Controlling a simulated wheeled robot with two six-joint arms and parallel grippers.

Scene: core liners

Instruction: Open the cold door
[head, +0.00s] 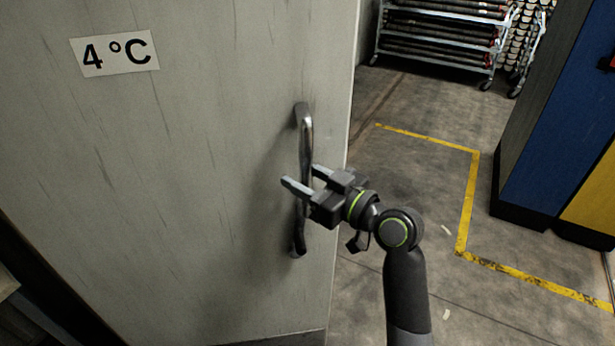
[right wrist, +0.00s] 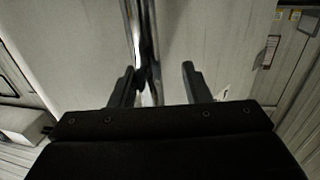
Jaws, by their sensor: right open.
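The cold door (head: 200,200) is a large pale, scuffed panel filling the left of the head view, with a "4 °C" sign (head: 114,52) on it. Its vertical metal bar handle (head: 306,135) is near the door's right edge. My right gripper (head: 302,179) is open at the middle of the handle, with its fingers on either side of the bar. In the right wrist view the handle (right wrist: 138,30) runs down between the open fingers (right wrist: 155,85), closer to the left one. I cannot tell whether a finger touches it. My left gripper is not in view.
To the right of the door is open concrete floor with yellow tape lines (head: 468,200). A wheeled rack (head: 440,40) of long tubes stands at the back. A blue and yellow cabinet (head: 560,120) stands at the right.

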